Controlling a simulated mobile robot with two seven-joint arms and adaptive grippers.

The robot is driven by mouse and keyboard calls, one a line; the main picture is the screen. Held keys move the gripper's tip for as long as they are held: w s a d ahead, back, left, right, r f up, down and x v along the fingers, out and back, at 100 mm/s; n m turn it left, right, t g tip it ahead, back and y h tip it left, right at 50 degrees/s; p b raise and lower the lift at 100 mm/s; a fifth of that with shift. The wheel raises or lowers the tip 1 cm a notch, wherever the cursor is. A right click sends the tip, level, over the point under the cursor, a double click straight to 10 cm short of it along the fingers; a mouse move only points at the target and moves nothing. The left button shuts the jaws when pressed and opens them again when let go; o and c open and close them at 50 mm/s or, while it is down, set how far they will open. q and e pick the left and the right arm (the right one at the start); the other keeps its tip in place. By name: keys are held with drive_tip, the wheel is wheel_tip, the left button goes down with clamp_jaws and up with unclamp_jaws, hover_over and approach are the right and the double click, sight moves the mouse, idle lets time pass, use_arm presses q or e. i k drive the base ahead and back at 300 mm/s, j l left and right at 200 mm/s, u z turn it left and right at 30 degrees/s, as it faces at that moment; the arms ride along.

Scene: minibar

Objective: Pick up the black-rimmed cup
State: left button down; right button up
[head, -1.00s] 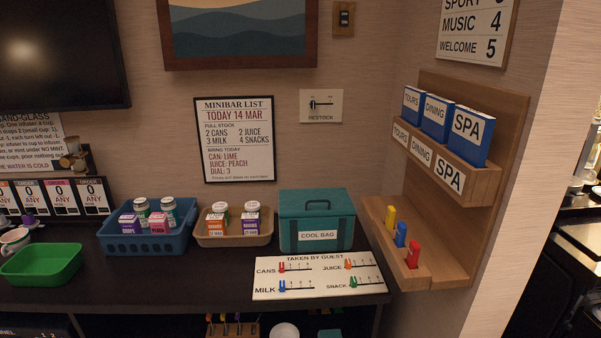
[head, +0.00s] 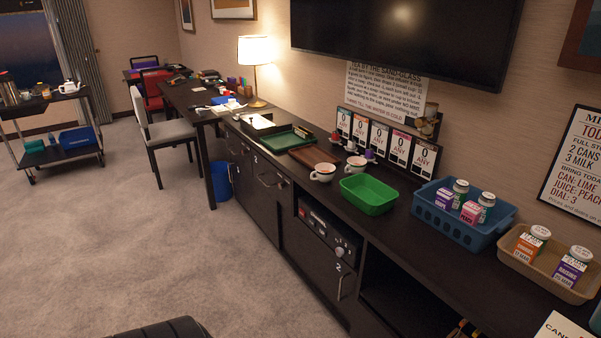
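Two small white cups stand side by side on the dark counter (head: 400,225), left of the green bin. The nearer cup (head: 322,175) is slightly left of the farther cup (head: 355,167). Both show a dark band or dark contents at the top; at this size I cannot tell which rim is black. Neither of my grippers is in view.
A green bin (head: 368,196) stands right of the cups, then a blue basket (head: 440,222) and a tan basket (head: 530,272) holding cartons and jars. A brown tray (head: 314,155) and green tray (head: 289,138) lie beyond. Carpet (head: 190,240) in front is clear.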

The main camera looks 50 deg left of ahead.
sight(322, 175)
drive_tip(key=u, duration=1.55)
drive_tip(key=i+j+z, duration=0.3)
drive_tip(key=i, duration=0.4)
drive_tip(key=i+j+z, duration=0.3)
drive_tip(key=i+j, duration=0.35)
